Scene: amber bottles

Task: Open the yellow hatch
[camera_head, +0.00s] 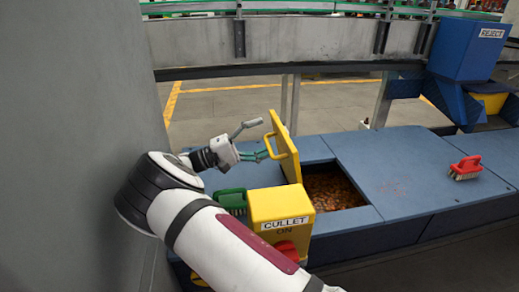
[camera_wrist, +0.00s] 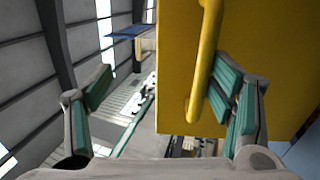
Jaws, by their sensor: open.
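The yellow hatch (camera_head: 287,150) stands raised, tilted close to upright, at the left edge of an opening in the blue bench. Its yellow bar handle (camera_head: 269,145) faces left, towards my gripper (camera_head: 260,140). In the wrist view, my gripper (camera_wrist: 163,82) is open, with its fingers wide apart. The hatch panel (camera_wrist: 263,38) fills the upper right there. The handle (camera_wrist: 207,60) lies between the fingers, close beside the right finger's green pads. I cannot tell whether they touch. Nothing is gripped.
The opening holds brownish fragments (camera_head: 327,188). A yellow CULLET box (camera_head: 280,206) with a red part stands in front, beside a green brush (camera_head: 232,199). A red brush (camera_head: 466,168) lies at right. A grey wall (camera_head: 80,100) rises close on the left.

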